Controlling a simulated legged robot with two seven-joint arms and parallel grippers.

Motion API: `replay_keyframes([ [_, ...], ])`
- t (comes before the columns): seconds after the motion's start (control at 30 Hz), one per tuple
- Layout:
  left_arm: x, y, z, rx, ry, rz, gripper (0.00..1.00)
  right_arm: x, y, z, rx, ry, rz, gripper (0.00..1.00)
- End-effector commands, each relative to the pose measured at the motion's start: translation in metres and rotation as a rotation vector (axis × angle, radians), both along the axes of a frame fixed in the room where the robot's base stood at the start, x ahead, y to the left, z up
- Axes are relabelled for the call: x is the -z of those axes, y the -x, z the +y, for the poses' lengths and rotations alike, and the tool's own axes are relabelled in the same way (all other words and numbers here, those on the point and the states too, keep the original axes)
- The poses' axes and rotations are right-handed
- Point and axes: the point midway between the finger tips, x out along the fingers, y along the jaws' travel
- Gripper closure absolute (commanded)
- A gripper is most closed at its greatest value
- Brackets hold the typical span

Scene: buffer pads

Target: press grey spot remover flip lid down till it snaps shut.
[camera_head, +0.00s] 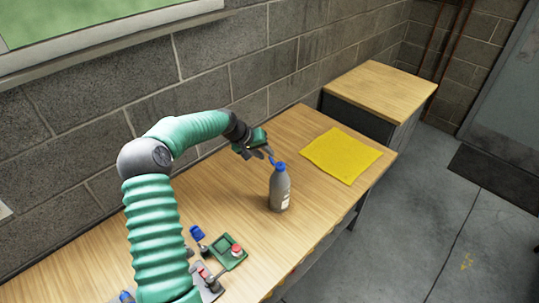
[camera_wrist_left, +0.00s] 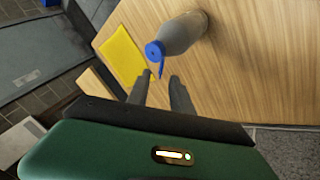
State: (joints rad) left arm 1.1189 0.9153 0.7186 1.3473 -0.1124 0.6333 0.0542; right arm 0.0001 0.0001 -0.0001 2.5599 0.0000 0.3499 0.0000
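The grey spot remover bottle (camera_head: 279,190) stands upright on the wooden table, with a pale label low on its side. Its blue cap (camera_head: 280,167) has the flip lid (camera_head: 271,160) standing open toward my left gripper. In the left wrist view the bottle (camera_wrist_left: 184,33) shows from above, with the blue cap (camera_wrist_left: 154,50) and the thin lid (camera_wrist_left: 161,69) sticking out. My left gripper (camera_head: 262,153) is beside the lid at cap height. Its fingers (camera_wrist_left: 158,78) are apart, with the lid's end appearing between the tips; I cannot tell if they touch. My right gripper is not in view.
A yellow pad (camera_head: 341,155) lies on the table behind the bottle. Near the front are a green block with a red button (camera_head: 230,252) and a blue-topped item (camera_head: 197,234). A block wall runs along the left. A second wooden-topped cabinet (camera_head: 382,88) stands beyond.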

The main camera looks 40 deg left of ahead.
Motion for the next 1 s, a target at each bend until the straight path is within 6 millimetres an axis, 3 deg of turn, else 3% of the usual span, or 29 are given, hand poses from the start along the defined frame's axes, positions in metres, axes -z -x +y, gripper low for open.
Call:
replay_keyframes([
  [0.2,0.029,-0.019,-0.005,0.000,-0.001,0.001,0.73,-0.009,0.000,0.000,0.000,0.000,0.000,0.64],
  [0.53,0.034,-0.023,-0.006,-0.001,-0.003,0.000,0.73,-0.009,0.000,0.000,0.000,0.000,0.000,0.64],
  [0.73,0.035,-0.022,-0.005,-0.001,-0.002,0.001,0.99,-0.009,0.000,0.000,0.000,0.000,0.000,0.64],
  [1.0,0.035,-0.022,-0.004,-0.001,-0.002,0.001,1.00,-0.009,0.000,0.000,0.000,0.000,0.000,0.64],
])
